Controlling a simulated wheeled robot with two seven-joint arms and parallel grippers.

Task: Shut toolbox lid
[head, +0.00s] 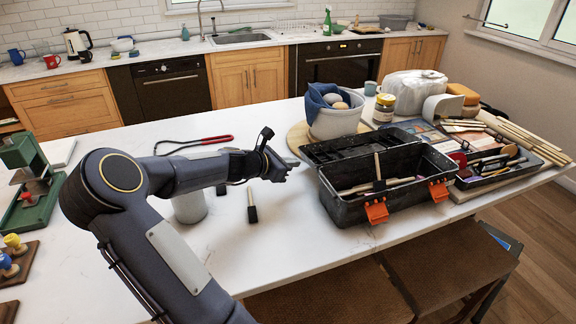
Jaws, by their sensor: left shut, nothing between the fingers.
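The black toolbox (410,199) stands on the white table right of centre. Its lid (355,147) is open and leans back behind the box, its inner side showing. Two orange latches (376,212) hang at the front. Tools with light handles (381,187) lie inside the box. My left gripper (291,167) is shut and empty, just left of the toolbox and lid and apart from the box body. Whether it touches the lid's left edge I cannot tell. My right gripper is out of view.
A white pot with blue cloth (340,121) stands behind the lid, beside a jar (384,107). A tool tray (495,166) and wooden sticks (525,140) lie at right. The front middle of the table is clear.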

